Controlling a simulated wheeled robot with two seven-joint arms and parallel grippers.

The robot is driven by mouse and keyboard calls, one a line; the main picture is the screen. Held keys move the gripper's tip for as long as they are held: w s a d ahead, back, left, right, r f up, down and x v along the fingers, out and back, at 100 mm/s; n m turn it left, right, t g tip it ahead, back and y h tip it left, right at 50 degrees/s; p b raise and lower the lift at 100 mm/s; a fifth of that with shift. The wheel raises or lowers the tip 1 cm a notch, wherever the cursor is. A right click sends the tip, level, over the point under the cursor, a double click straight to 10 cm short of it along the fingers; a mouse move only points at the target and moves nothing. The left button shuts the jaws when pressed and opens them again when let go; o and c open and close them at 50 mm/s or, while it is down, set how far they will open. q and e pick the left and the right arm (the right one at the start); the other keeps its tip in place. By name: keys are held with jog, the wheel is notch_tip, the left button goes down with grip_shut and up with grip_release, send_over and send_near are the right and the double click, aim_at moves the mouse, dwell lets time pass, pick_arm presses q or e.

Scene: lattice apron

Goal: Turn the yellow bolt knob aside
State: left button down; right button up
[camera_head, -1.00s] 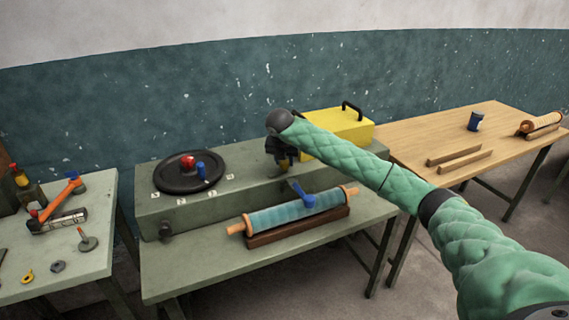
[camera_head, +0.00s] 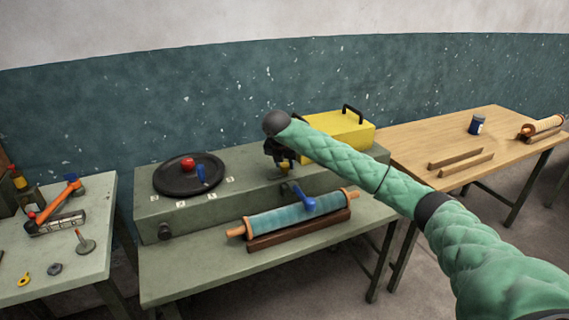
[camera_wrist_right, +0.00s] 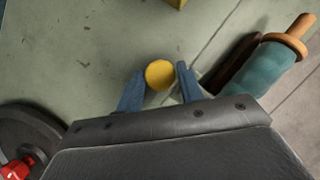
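The yellow bolt knob (camera_wrist_right: 160,74) shows in the right wrist view as a round yellow end, between the two blue fingers of my right gripper (camera_wrist_right: 160,86). The fingers stand apart on either side of it, with narrow gaps. In the head view my right gripper (camera_head: 281,160) points down at the top of the grey-green box (camera_head: 240,193), and a bit of yellow shows beneath it. The dark gripper body hides most of the knob there. My left gripper is in neither view.
A black dial plate (camera_head: 172,186) with red and blue knobs lies left on the box. A yellow case (camera_head: 350,132) with black handles stands close right of the gripper. A teal roller (camera_head: 285,219) and a blue lever (camera_head: 310,205) are in front.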

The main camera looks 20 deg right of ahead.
jog(key=o, duration=0.3)
jog(key=shift+r, duration=0.1)
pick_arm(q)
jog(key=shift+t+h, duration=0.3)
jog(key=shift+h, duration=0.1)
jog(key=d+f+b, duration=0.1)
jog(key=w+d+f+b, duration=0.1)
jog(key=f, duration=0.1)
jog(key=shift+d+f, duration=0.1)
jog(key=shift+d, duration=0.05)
pick_arm(e)
jog(key=v, duration=0.7)
jog(key=shift+s+a+r, duration=0.1)
jog(key=shift+r, duration=0.15)
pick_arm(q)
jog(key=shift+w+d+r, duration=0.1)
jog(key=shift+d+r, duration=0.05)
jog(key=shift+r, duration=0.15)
